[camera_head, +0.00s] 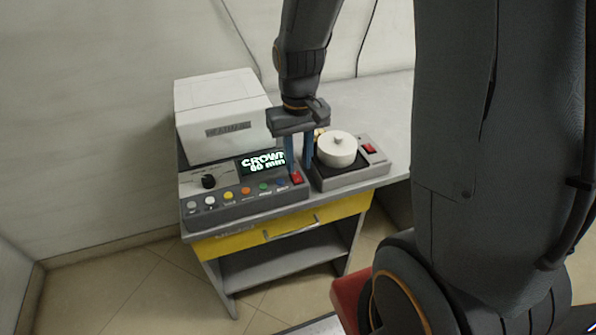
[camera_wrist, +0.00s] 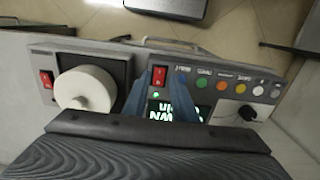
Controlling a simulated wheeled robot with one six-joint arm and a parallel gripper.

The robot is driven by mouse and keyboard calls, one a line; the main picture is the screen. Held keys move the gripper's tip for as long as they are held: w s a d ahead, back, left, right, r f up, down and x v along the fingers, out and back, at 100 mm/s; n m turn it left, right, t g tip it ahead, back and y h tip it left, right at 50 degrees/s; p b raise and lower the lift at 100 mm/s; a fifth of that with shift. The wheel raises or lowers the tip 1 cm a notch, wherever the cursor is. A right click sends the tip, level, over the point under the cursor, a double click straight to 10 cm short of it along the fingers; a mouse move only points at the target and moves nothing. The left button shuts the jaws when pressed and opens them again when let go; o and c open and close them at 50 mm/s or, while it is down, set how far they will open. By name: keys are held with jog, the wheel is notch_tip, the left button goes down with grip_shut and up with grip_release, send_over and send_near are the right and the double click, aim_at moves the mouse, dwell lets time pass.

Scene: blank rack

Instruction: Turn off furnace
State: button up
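The furnace is a white box (camera_head: 222,118) with a grey control panel (camera_head: 240,203) in front of it. Its display (camera_head: 262,162) is lit and reads "CROWN 60 min". A red rocker switch (camera_head: 296,178) sits at the panel's right end; it also shows in the wrist view (camera_wrist: 160,76), with a small green light (camera_wrist: 156,95) lit beside it. My gripper (camera_head: 299,166) points down just above this switch. In the wrist view its blue fingers (camera_wrist: 161,88) are apart, with the switch between them and nothing held. I cannot tell whether they touch the panel.
Right of the panel stands a grey device (camera_head: 350,178) with a round white pot (camera_head: 337,149) and its own red switch (camera_head: 369,148). Coloured buttons (camera_head: 246,191) and a black knob (camera_head: 208,181) line the panel. All stand on a grey table with a yellow drawer (camera_head: 235,241).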

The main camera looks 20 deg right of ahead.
aim_at(298, 181)
jog(key=shift+f, duration=2.15)
